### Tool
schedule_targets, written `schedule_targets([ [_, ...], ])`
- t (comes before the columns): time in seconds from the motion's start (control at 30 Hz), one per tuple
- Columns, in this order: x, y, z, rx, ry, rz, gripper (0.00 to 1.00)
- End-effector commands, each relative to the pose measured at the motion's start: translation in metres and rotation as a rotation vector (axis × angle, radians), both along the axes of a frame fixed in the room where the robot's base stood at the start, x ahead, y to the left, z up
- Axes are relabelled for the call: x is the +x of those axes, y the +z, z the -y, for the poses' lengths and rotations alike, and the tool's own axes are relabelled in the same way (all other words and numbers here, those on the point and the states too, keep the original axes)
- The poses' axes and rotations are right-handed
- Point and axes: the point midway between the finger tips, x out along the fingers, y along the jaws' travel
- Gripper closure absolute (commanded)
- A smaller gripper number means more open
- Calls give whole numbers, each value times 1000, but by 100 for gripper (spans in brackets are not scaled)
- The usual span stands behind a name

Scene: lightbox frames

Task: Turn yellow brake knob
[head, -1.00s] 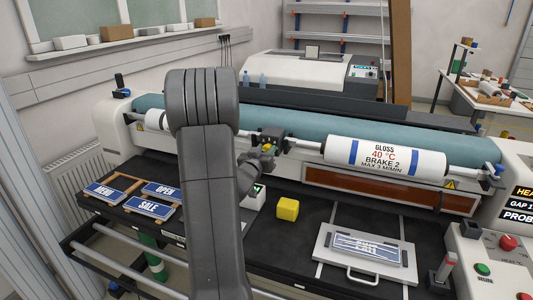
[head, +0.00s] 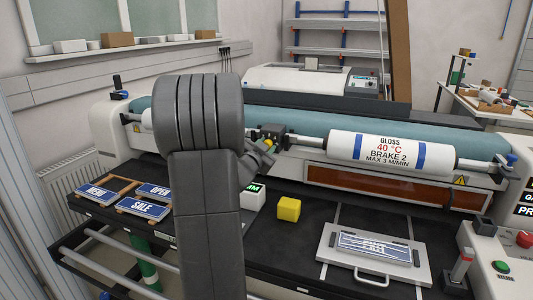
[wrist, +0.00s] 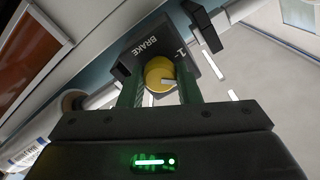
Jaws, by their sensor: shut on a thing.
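The yellow brake knob (wrist: 159,73) sits on a dark block labelled BRAKE (wrist: 150,47) in the wrist view. A "1" and white tick marks show around it, and a pale line crosses the knob's face. My gripper (wrist: 159,92) is shut on the knob, with a green finger on each side. In the head view my gripper (head: 258,156) reaches the small yellow knob (head: 269,144) on the dark block (head: 271,133), partly hidden by my arm. The white roll (head: 376,152) right of it reads GLOSS, 40 °C, BRAKE 2, MAX 3 M/MIN.
A handled tray (head: 333,262) with a sign lies to the right. Several blue signs (head: 141,207) lie at left. Roller shafts run beside the knob.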

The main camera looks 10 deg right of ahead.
Motion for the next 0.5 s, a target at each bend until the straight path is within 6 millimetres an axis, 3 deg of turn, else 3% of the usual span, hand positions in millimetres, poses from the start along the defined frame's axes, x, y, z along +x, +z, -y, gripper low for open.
schedule_targets([
  [0.5, -1, 0, 2, 56, -4, 39, 92],
])
